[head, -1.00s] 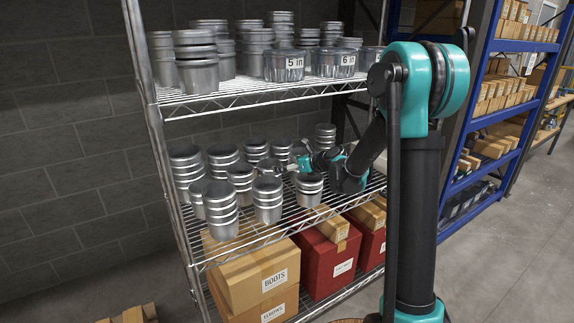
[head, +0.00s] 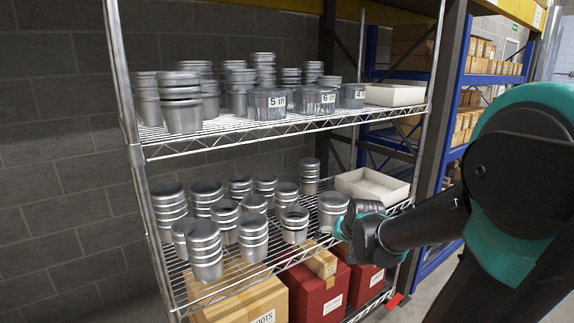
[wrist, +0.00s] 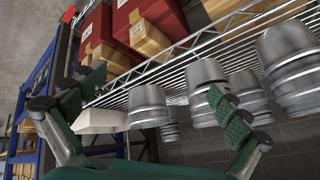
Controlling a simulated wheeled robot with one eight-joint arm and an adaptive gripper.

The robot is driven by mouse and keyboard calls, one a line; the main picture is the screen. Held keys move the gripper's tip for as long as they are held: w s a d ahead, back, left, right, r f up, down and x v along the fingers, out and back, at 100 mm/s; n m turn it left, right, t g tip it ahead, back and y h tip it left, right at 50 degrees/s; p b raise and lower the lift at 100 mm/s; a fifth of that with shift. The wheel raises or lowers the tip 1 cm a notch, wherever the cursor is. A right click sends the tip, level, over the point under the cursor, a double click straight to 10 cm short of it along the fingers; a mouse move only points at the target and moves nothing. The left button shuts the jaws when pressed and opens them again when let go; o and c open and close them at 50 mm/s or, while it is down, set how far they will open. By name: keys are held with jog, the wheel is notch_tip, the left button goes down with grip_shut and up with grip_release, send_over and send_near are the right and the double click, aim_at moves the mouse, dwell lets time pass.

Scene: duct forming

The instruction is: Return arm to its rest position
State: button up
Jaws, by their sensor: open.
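My gripper (head: 342,228) is at the right front of the middle wire shelf (head: 262,268) in the head view, at the end of my arm coming in from the right. A stack of grey metal duct pieces (head: 332,208) stands right beside it; I cannot tell whether they touch. In the wrist view, which looks upside down, the two green fingers of my gripper (wrist: 155,90) are spread wide with nothing held between them. Metal duct stacks (wrist: 147,104) show beyond the fingers.
Several duct stacks (head: 202,250) fill the middle shelf, with a white tray (head: 372,186) at its right. Labelled bins (head: 268,104) stand on the upper shelf. Red boxes (head: 318,290) sit below. A blue rack (head: 470,90) stands behind at right.

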jog(key=s+d+f+n+g, duration=0.1)
jog(key=s+f, duration=0.2)
jog(key=s, duration=0.4)
jog(key=s+d+f+n+g+h, duration=0.1)
jog(key=s+d+f+n, duration=0.1)
jog(key=s+f, duration=0.2)
jog(key=s, duration=0.3)
jog(key=shift+s+d+f+g, duration=0.2)
jog(key=shift+s+f+g, duration=0.05)
jog(key=shift+s+g, duration=0.1)
